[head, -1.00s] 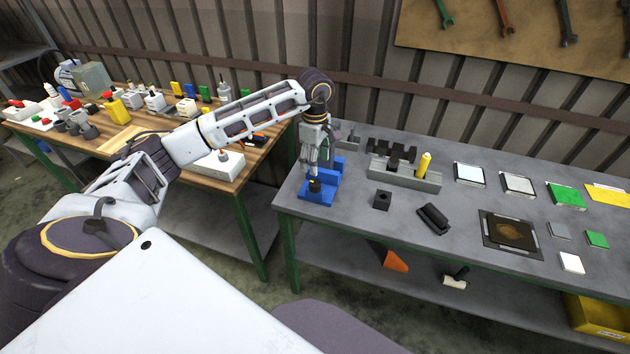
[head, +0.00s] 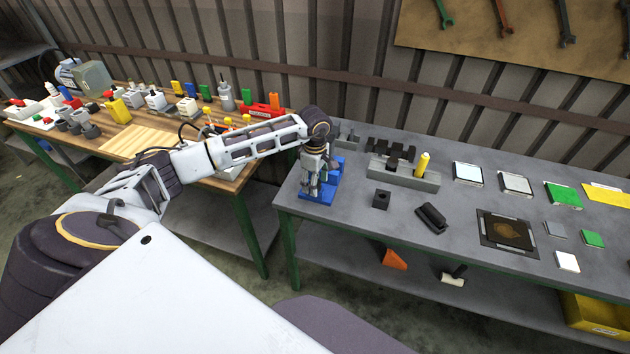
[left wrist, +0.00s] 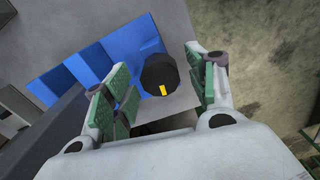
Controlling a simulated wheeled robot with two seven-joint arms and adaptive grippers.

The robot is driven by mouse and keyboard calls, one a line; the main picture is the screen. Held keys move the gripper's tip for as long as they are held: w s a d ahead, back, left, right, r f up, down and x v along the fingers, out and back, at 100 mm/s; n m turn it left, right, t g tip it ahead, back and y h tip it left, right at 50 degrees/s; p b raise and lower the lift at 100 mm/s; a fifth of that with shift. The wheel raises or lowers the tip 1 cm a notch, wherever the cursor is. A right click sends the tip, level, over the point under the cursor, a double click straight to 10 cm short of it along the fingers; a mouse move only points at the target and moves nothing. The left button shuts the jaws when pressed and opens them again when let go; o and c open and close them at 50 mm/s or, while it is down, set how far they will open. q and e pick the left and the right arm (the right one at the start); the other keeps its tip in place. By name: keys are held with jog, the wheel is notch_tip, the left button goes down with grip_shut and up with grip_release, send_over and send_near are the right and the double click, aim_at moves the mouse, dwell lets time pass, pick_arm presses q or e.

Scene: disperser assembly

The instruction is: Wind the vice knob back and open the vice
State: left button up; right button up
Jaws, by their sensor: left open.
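The blue vice (head: 327,192) stands at the left end of the grey bench, and it also shows in the left wrist view (left wrist: 85,67). Its dark round knob (left wrist: 160,72) with a yellow mark lies between my left gripper's green-padded fingers in the left wrist view. My left gripper (head: 315,190) points down over the front of the vice in the head view and hides the knob there. My left gripper (left wrist: 160,97) is open, with its fingers on either side of the knob and visible gaps to it. My right gripper is out of view.
A small dark block (head: 381,199) and a black roller-like part (head: 432,217) lie right of the vice. A grey fixture (head: 404,174) with a yellow cylinder stands behind them. The wooden table (head: 140,142) at left is crowded. The bench's front edge is close to the vice.

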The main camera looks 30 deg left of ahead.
pick_arm(q)
jog(key=c, duration=1)
